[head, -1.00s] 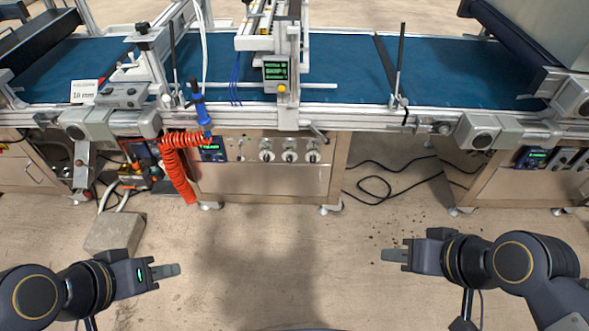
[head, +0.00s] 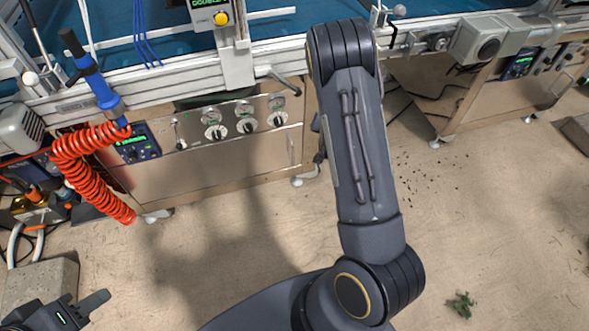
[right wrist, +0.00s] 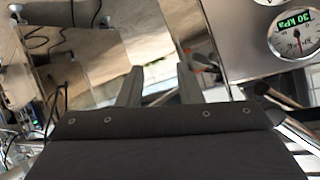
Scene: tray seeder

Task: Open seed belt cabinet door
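The cabinet door (head: 225,163) is the plain steel panel below the gauge row, under the conveyor in the head view. It looks shut, with a slim upright handle (head: 291,148) near its right edge. My right arm reaches up beside the cabinet's right side, and in the head view it hides most of its gripper. In the right wrist view my right gripper (right wrist: 160,88) has its fingers apart with nothing visible between them, close to shiny steel surfaces. I cannot tell whether it touches the handle. My left gripper (head: 104,297) is low at the left, away from the cabinet; its finger gap is unclear.
Gauges and knobs (head: 246,124) sit above the door; one gauge (right wrist: 292,36) shows in the right wrist view. A coiled orange hose (head: 85,165) hangs left of the door. The conveyor rail (head: 160,78) runs above. The floor before the door is clear.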

